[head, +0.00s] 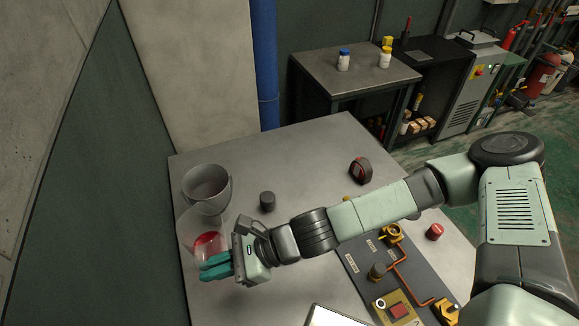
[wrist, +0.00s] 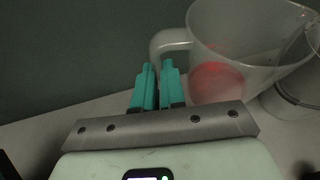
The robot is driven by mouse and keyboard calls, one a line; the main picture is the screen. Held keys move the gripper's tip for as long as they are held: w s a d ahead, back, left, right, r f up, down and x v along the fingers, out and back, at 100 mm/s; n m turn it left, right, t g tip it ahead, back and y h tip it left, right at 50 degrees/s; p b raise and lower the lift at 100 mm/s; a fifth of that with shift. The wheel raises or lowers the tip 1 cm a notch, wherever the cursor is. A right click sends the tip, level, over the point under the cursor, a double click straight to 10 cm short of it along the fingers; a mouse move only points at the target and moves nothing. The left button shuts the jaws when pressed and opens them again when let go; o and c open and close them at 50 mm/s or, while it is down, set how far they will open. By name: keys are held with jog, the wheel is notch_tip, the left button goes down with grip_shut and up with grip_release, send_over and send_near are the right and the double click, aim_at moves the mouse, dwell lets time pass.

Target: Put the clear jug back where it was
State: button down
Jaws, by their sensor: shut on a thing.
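The clear jug (head: 190,226) is at the left end of the steel table, with a little red liquid low inside. It fills the upper right of the wrist view (wrist: 245,45). My gripper (head: 216,266) is at its near side, and its teal fingers (wrist: 158,82) are shut on the jug's handle (wrist: 165,42). The fingertips hide the lower part of the handle. The jug looks about upright. I cannot tell whether its base touches the table.
A grey pot (head: 207,187) stands close behind the jug. A dark cylinder (head: 267,201) and a black-and-red round item (head: 360,170) stand on the table (head: 305,160). A panel with orange pipes (head: 402,268) lies at right, beside a red knob (head: 434,232). The table's back middle is clear.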

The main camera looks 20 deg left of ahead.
notch_tip(320, 180, up, 15)
jog(key=w+a+f+m+t+y, duration=0.15)
jog(key=w+m+t, duration=0.25)
jog(key=w, duration=1.4)
jog(key=w+d+r+m+t, duration=0.15)
jog(key=w+d, duration=0.25)
jog(key=w, duration=0.5)
jog(key=w+d+m+t, duration=0.1)
jog(key=w+d+t, duration=0.15)
jog(key=w, duration=0.75)
jog(key=shift+y, duration=0.45)
jog(key=f, duration=2.1)
jog(key=shift+s+d+f, duration=0.1)
jog(key=shift+s+d, duration=0.2)
jog(key=shift+d, duration=0.05)
jog(key=shift+f, duration=0.15)
jog(key=c, duration=1.2)
grip_release()
